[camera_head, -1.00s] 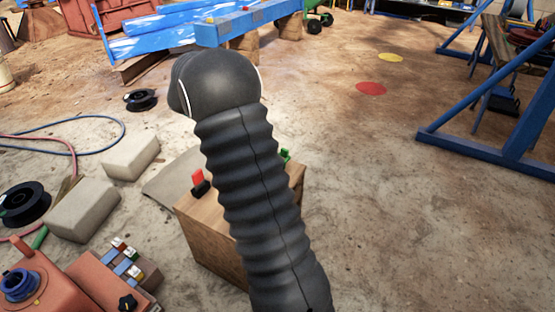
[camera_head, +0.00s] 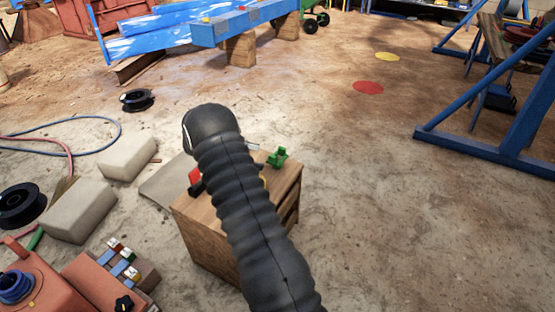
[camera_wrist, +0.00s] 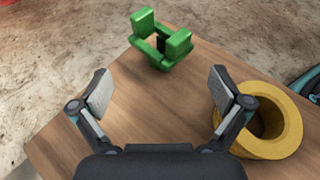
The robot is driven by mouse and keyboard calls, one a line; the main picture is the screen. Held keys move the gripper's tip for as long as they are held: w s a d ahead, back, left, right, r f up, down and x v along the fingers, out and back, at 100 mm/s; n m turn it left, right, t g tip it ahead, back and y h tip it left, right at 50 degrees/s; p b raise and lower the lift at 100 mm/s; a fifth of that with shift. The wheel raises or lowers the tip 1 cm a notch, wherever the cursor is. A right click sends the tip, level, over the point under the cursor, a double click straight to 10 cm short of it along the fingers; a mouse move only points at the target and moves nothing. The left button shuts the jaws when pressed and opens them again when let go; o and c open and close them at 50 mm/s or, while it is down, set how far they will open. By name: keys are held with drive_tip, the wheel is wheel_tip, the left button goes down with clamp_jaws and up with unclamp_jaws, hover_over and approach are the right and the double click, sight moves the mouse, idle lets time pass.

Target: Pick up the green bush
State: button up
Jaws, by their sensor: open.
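The green bush (camera_wrist: 160,42) is a small blocky green part with two upright lugs. In the wrist view it lies on the wooden top near its far edge, ahead of my gripper (camera_wrist: 160,92). My gripper is open, its two pads apart with only bare wood seen between them. The bush is beyond the fingertips and nothing is held. In the head view the green bush (camera_head: 277,157) sits on the wooden cabinet (camera_head: 287,180), just right of my dark arm.
A yellow ring (camera_wrist: 270,125) stands close beside my right finger. A red part (camera_head: 195,176) is on the cabinet's left side. Pale blocks (camera_head: 82,209), a black spool (camera_head: 20,204) and hoses lie on the floor to the left. The floor right of the cabinet is clear.

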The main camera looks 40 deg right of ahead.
drive_tip(key=shift+x, duration=3.8)
drive_tip(key=c, duration=1.1)
drive_tip(key=shift+r, duration=0.1)
